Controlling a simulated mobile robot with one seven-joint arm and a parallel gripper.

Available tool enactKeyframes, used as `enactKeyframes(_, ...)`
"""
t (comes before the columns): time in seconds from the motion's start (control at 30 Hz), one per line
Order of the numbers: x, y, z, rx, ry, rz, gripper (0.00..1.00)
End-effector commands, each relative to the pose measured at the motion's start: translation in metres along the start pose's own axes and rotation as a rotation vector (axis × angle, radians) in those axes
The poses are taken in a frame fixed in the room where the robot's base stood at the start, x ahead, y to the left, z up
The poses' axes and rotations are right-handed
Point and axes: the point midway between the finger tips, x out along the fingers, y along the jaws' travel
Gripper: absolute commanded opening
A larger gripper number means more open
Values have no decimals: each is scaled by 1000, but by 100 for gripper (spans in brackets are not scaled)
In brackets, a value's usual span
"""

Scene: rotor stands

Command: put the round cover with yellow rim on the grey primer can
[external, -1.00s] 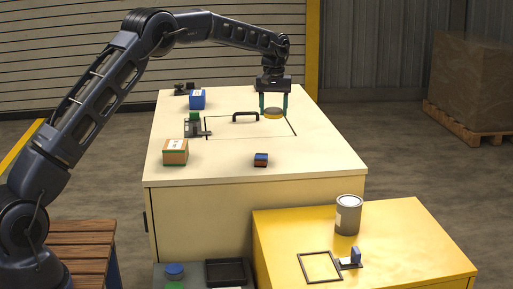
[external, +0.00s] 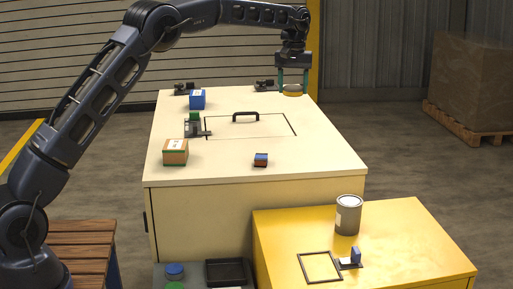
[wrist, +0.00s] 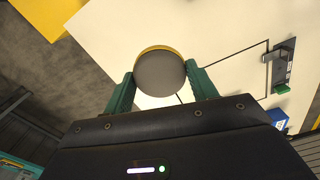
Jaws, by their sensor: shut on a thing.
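The round cover with yellow rim (external: 293,94) is between the green fingers of my gripper (external: 293,85), near the far right corner of the cream bench. In the wrist view the cover (wrist: 160,75) shows a grey round face and a yellow edge, with a finger of my gripper (wrist: 161,85) pressed on each side. How high it is above the bench top is hard to tell. The grey primer can (external: 348,216) stands upright on the yellow bench at the front right, far from my gripper. Its top looks light grey.
A black frame (external: 320,267) and a bracket with a blue piece (external: 355,256) are near the can.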

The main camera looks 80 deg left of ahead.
Motion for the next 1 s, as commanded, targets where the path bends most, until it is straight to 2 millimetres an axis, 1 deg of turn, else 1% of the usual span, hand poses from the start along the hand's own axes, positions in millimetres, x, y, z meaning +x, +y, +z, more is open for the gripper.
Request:
enactKeyframes(0.03, 0, 19, 19, 18, 1, 1, 31)
enactKeyframes(0.17, 2, 57, 62, 47, 0, -1, 31)
enactKeyframes(0.2, 2, 68, 76, 57, 1, -1, 31)
enactKeyframes(0.37, 4, 109, 132, 94, 2, 1, 31)
enactKeyframes(0.4, 5, 119, 147, 103, 1, 0, 31)
enactKeyframes(0.47, 6, 132, 169, 118, 1, 0, 31)
enactKeyframes(0.5, 6, 141, 184, 127, 1, 1, 31)
enactKeyframes(0.6, 7, 158, 216, 145, 1, 2, 31)
enactKeyframes(0.7, 8, 170, 242, 159, 1, 1, 31)
enactKeyframes(0.8, 9, 178, 259, 169, 0, 1, 31)
enactKeyframes(0.93, 12, 183, 270, 175, 0, 1, 31)
enactKeyframes(1.0, 20, 183, 272, 175, 0, 1, 31)
